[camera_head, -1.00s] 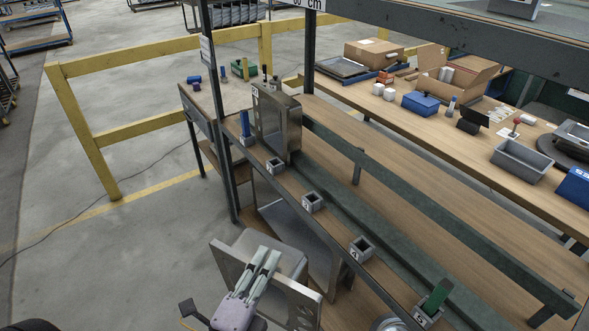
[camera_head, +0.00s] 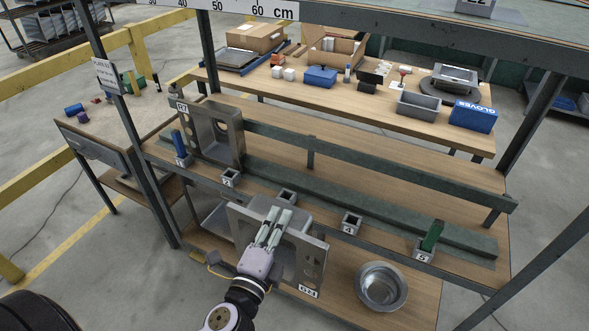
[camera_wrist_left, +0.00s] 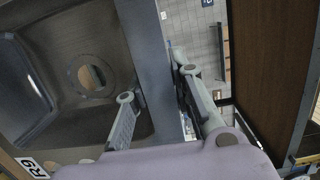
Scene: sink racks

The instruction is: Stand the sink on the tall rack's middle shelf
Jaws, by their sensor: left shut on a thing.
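My left gripper (camera_head: 270,235) is shut on the rim of a grey metal sink (camera_head: 309,266), with a square bowl and a label at its lower right corner. The sink is tilted in front of the tall rack's middle shelf (camera_head: 390,204), partly covering slot 3 in the picture. In the left wrist view the fingers (camera_wrist_left: 165,110) straddle the sink's rim, with the bowl and drain hole (camera_wrist_left: 92,78) at left. Another sink (camera_head: 237,137), labelled R7, stands upright at the shelf's left end. My right gripper is not in view.
Numbered grey sockets line the shelf's front edge; a blue block (camera_head: 180,144) stands in the left one, a green block (camera_head: 433,236) in socket 5 (camera_head: 424,255). A green rail (camera_head: 370,167) runs behind. A round bowl (camera_head: 381,287) sits on the lower shelf. Rack posts (camera_head: 129,130) flank it.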

